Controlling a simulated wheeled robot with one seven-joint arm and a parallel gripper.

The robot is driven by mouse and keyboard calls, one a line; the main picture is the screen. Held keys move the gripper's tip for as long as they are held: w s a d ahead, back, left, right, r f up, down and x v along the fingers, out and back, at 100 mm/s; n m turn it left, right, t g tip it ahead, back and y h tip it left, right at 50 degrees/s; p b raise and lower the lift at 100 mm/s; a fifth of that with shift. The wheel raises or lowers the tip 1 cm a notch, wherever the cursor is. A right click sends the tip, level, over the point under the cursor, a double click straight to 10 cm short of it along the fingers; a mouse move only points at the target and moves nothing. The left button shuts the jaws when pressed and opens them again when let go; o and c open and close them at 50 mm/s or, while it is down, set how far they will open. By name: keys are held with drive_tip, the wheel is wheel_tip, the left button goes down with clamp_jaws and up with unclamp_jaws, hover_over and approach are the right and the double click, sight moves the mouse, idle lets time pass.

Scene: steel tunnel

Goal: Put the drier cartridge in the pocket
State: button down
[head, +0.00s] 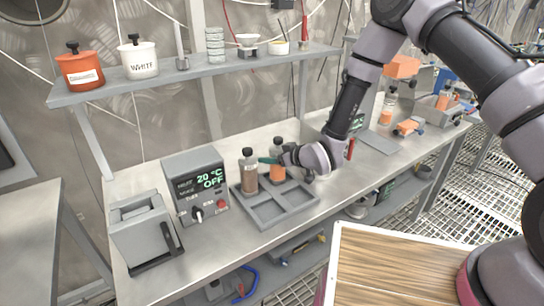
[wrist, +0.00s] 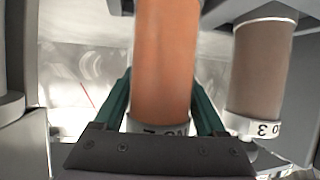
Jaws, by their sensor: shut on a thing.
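The cartridge with orange filling (head: 277,173) has a dark cap and stands upright at the back right pocket of the grey tray (head: 262,218). My gripper (head: 272,160) comes in from the right and is shut on it. In the wrist view the orange cartridge (wrist: 166,60) sits between the green fingers of my gripper (wrist: 160,95). I cannot tell whether its base rests in the pocket or is slightly raised. A second cartridge with brown filling (head: 249,178) stands in the back left pocket; it also shows in the wrist view (wrist: 258,75). The front pockets look empty.
A grey control box (head: 197,185) reading 20 °C OFF stands left of the tray, with a grey device (head: 144,230) beyond it. A shelf (head: 215,67) with an orange pot, a white pot and small dishes runs above the bench's back. Bench (head: 240,245) in front of the tray is clear.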

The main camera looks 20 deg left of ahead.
unclamp_jaws()
drive_tip(key=shift+r, duration=0.1)
drive_tip(key=v, duration=1.2)
drive_tip(key=shift+d, duration=0.15)
